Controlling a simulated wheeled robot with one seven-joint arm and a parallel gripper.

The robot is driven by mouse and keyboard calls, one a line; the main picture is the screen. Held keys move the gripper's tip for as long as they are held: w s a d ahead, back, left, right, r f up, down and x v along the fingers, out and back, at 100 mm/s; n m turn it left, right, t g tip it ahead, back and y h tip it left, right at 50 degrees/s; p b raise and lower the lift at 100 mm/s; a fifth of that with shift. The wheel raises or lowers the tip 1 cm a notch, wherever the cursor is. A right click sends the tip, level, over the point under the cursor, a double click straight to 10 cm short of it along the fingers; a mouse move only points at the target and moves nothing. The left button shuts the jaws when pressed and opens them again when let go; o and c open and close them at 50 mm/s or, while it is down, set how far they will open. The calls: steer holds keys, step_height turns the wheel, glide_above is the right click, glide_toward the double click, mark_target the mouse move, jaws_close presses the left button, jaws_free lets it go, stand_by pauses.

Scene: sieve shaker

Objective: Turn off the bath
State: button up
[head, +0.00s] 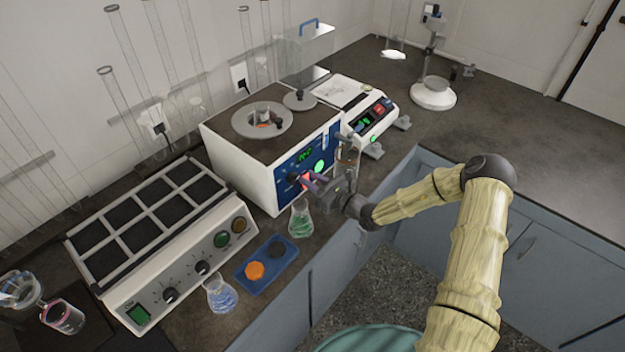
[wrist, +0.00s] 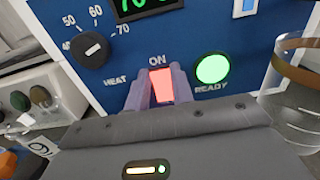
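The bath is a white box (head: 240,165) with a dark top and a round lidded opening, standing in the middle of the bench in the head view. Its blue front panel (wrist: 75,45) carries a dial, a green digital display, a lit red switch (wrist: 161,84) under the word ON, and a lit green READY lamp (wrist: 212,68). My gripper (wrist: 162,92) is at the panel with its fingers apart, one on each side of the red switch. I cannot tell whether the fingers touch it. In the head view my gripper (head: 318,181) partly hides the panel.
A flask of green liquid (head: 301,218) stands just below my gripper. A block heater (head: 190,245), a flask of blue liquid (head: 221,295) and a blue tray (head: 266,264) are to the left. A small white instrument (head: 366,122) stands right of the bath.

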steer(key=shift+d+f+t+y+b, duration=0.15)
steer(key=shift+f+t+y+b, duration=0.45)
steer(key=shift+b, duration=0.45)
steer(key=shift+s+t+y+b, duration=0.1)
steer(key=shift+t+y+b, duration=0.3)
steer(key=shift+y+b, duration=0.15)
steer(key=shift+r, duration=0.15)
jaws_close()
jaws_free()
steer(key=shift+d, duration=0.1)
steer(key=o, duration=1)
steer(key=shift+s, duration=0.1)
